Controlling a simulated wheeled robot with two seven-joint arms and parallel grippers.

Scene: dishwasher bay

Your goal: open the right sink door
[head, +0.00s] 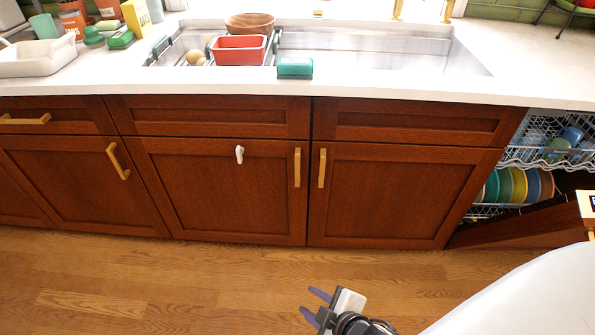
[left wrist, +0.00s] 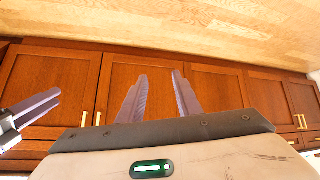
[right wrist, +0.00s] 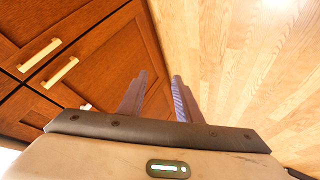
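The right sink door (head: 390,195) is a reddish-brown panel, shut flush in the cabinet front. Its upright gold handle (head: 322,168) is near its upper left corner. My right gripper (head: 314,304) is low in the head view, over the floor and apart from the door. In the right wrist view my right gripper (right wrist: 156,97) has its fingers apart with nothing between them. My left gripper (left wrist: 155,95) is outside the head view; in its wrist view it is open and empty, with cabinet doors beyond it.
The left sink door (head: 215,195), with its own handle (head: 297,167) and a small white item (head: 239,154), is shut alongside. At the right, the dishwasher is open, with dishes in its racks (head: 490,211). The wooden floor (head: 200,280) before the cabinet is clear.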

